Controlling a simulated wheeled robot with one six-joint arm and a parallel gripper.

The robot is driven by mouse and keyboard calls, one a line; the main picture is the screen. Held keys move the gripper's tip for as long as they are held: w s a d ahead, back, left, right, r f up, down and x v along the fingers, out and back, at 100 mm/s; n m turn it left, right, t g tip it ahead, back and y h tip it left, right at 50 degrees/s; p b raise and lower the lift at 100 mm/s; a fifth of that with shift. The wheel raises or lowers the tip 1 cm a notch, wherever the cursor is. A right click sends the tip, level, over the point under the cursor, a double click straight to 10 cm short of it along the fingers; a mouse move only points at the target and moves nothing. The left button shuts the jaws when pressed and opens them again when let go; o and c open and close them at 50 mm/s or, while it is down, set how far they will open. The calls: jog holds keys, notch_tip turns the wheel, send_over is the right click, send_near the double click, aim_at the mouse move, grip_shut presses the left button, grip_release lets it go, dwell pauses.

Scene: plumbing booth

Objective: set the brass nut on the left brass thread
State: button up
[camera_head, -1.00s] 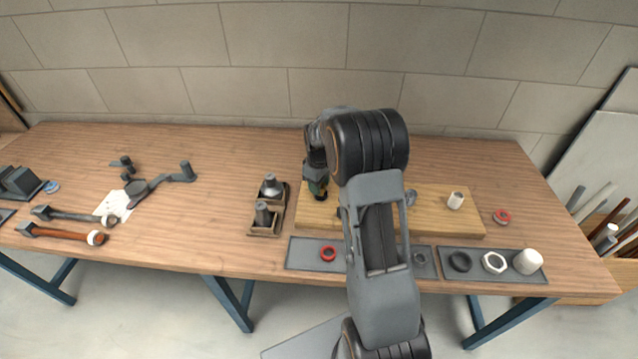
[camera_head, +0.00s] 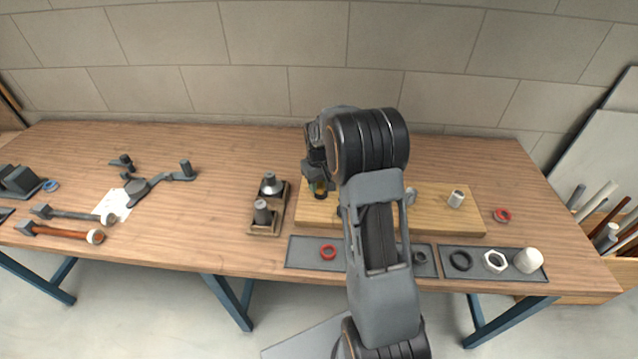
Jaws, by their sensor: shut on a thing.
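My gripper (camera_head: 317,183) is over the left end of the wooden board (camera_head: 450,222), pointing down. It is shut on a small brass-coloured thing, the brass nut (camera_head: 320,191), of which only a little shows under the fingers. The left brass thread is hidden behind or under my gripper, so I cannot tell whether the nut touches it. My arm covers the middle of the board. A grey fitting (camera_head: 410,196) and a pale cylinder (camera_head: 456,199) stand on the board to the right of my arm.
A grey mat (camera_head: 305,255) with a red ring (camera_head: 328,252) lies in front of the board. Another mat (camera_head: 520,277) holds a black ring, a white nut and a white cap. A wooden holder (camera_head: 262,230) stands close left. Free tabletop lies behind the board.

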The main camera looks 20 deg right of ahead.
jog(key=o, duration=1.6)
jog(key=shift+r, duration=0.15)
jog(key=shift+r+p, duration=1.75)
jog(key=shift+r, duration=0.65)
